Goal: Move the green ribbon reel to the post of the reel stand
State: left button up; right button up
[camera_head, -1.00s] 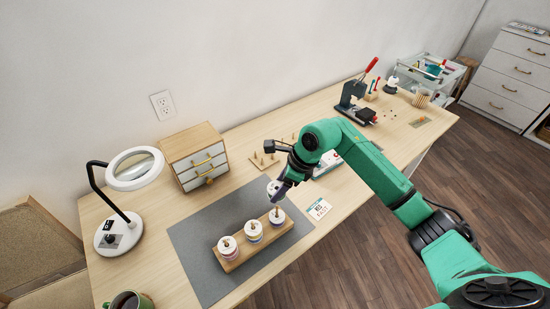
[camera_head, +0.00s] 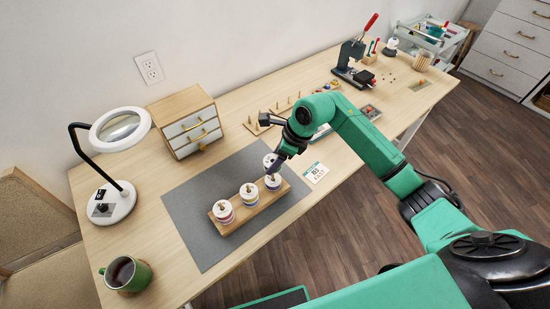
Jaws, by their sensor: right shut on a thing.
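The reel stand (camera_head: 236,223) is a wooden bar on the grey mat, with white-topped ribbon reels in a row. One reel (camera_head: 224,212) is at its left end, one (camera_head: 249,194) in the middle, and one (camera_head: 272,183) at its right end. Another white-topped reel (camera_head: 269,159) shows just behind, partly hidden by my gripper. No green ribbon can be made out. My right gripper (camera_head: 272,174) points down with its fingertips at the top of the right-end reel and looks shut on it; the fingers hide part of it. My left gripper is out of view.
A pegged wooden rack (camera_head: 254,127) and a drawer box (camera_head: 188,122) stand behind the mat (camera_head: 190,205). A magnifier lamp (camera_head: 120,130) and green mug (camera_head: 126,274) are at left. A label card (camera_head: 316,172) lies right of the stand. The mat's left part is clear.

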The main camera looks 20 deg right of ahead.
jog(key=shift+w+f, duration=0.1)
jog(key=shift+f, duration=0.1)
jog(key=shift+f+b, duration=1.4)
jog(key=shift+f, duration=0.05)
jog(key=o, duration=1.4)
jog(key=b+v, duration=0.2)
jog(key=v, duration=1.2)
jog(key=shift+r+b, duration=0.25)
jog(key=shift+b, duration=0.1)
jog(key=shift+d, duration=0.1)
